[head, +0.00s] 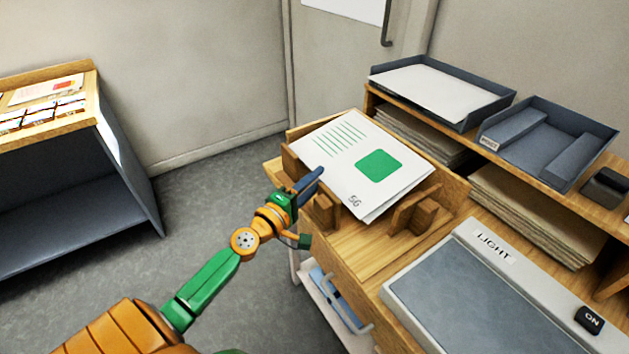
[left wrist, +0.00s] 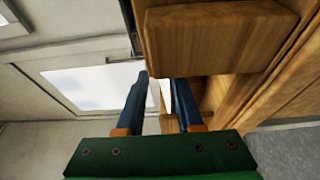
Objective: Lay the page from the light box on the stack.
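A white page with green lines, a green square and a printed number (head: 362,162) lies face up on the stack in a wooden holder (head: 432,228). It lies slightly askew over other white sheets, whose edges show below it. The light box (head: 490,290), labelled LIGHT, has a bare grey surface. My left gripper (head: 311,182) is at the left edge of the holder, close beside the page. In the left wrist view its blue fingers (left wrist: 158,105) are apart, with nothing clearly held between them, near a wooden block (left wrist: 220,38). My right gripper is not in view.
A grey tray with white paper (head: 440,92) and a second grey tray (head: 545,140) stand on the shelf at the back right, above brown sheets (head: 530,215). An ON switch (head: 589,319) sits on the light box. A side shelf (head: 70,170) stands left, with open floor between.

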